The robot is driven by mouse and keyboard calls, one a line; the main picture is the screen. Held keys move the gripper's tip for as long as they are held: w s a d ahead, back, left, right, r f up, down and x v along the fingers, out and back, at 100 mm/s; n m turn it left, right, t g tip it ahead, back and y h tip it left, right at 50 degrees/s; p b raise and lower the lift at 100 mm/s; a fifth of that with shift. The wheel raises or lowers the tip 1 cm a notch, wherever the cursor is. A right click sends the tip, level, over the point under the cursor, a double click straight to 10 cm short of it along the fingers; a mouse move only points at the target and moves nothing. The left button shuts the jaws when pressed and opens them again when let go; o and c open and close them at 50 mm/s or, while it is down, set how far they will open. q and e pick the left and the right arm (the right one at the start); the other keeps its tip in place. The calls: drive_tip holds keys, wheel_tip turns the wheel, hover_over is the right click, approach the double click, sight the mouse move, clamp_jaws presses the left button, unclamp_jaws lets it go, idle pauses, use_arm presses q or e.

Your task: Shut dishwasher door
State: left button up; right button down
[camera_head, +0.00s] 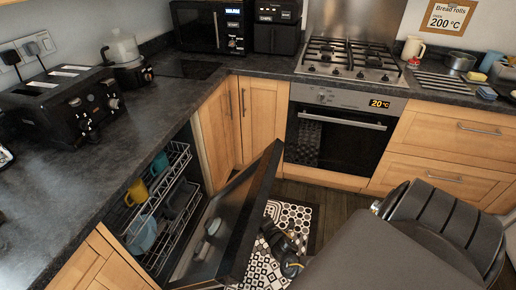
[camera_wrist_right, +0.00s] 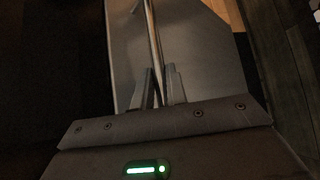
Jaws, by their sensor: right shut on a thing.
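The dishwasher door (camera_head: 238,222) stands part open, tilted out from under the left counter. The dishwasher racks (camera_head: 160,215) show behind it, with a yellow mug (camera_head: 136,192), a blue mug (camera_head: 141,234) and other dishes. In the right wrist view, my right gripper (camera_wrist_right: 162,80) is shut on a thin metal bar, which looks like the door handle (camera_wrist_right: 153,38). A pale grey flat panel (camera_wrist_right: 200,45), seemingly the door's outer face, lies behind it. In the head view the door and my arm hide the grip. My left gripper is out of view.
A patterned mat (camera_head: 262,268) lies on the floor beside the door. The oven (camera_head: 335,143) and wooden drawers (camera_head: 450,150) stand across the floor. A black toaster (camera_head: 70,100) sits on the left counter (camera_head: 60,190).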

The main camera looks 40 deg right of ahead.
drive_tip(key=shift+r, duration=0.1)
drive_tip(key=c, duration=1.4)
unclamp_jaws()
drive_tip(key=shift+s, duration=0.1)
drive_tip(key=v, duration=1)
drive_tip(key=shift+s+p, duration=0.3)
drive_tip(key=shift+a, duration=0.1)
